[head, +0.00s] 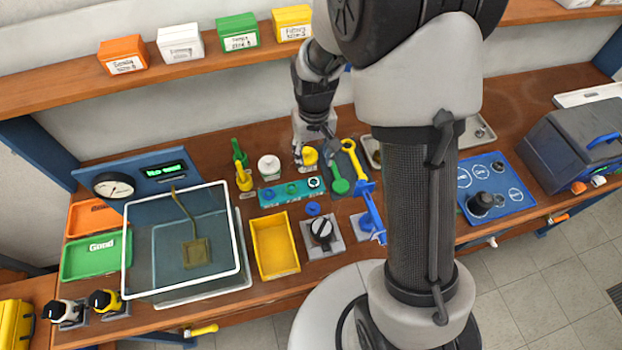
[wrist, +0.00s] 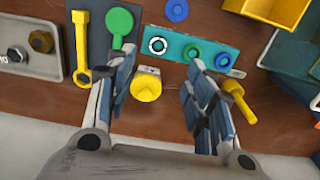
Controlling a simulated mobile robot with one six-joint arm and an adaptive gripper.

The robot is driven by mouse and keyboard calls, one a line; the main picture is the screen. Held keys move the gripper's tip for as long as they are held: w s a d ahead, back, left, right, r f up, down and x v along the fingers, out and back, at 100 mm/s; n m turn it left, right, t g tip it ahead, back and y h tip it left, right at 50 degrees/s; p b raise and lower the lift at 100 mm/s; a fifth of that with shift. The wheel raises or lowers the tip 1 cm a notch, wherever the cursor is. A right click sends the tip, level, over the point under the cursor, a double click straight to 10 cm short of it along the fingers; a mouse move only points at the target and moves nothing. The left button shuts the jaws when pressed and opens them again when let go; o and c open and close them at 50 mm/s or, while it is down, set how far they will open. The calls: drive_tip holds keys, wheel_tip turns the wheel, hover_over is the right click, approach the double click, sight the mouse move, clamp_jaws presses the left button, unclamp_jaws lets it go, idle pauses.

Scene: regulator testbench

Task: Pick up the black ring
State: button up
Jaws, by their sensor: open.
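The black ring (head: 314,183) sits at the right end of a teal holder (head: 270,197) on the bench, beside a green ring and a blue ring. In the wrist view the black ring (wrist: 158,45) shows at the left end of the teal holder (wrist: 207,52), with a pale circle at it. My gripper (head: 303,152) is over the bench behind the holder. In the wrist view my gripper (wrist: 162,78) is open and empty, its two fingers spread on either side of a yellow round-topped object (wrist: 146,86). The black ring lies just beyond the fingertips, apart from them.
A yellow wrench (wrist: 83,50) and a green-ended tool (wrist: 120,28) lie left of the holder in the wrist view. A yellow-handled tool (wrist: 238,98) is beside the right finger. A loose blue ring (head: 313,208) and a yellow bin (head: 275,247) are in front of the holder.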

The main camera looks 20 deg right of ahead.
sight(314, 184)
wheel_tip(314, 184, down, 12)
drive_tip(key=b, duration=0.2)
drive_tip(key=shift+d+b, duration=0.15)
drive_tip(key=shift+b, duration=0.25)
drive_tip(key=shift+r, duration=0.1)
drive_tip(key=shift+c, duration=0.4)
drive_tip(key=c, duration=0.7)
drive_tip(key=shift+c, duration=0.2)
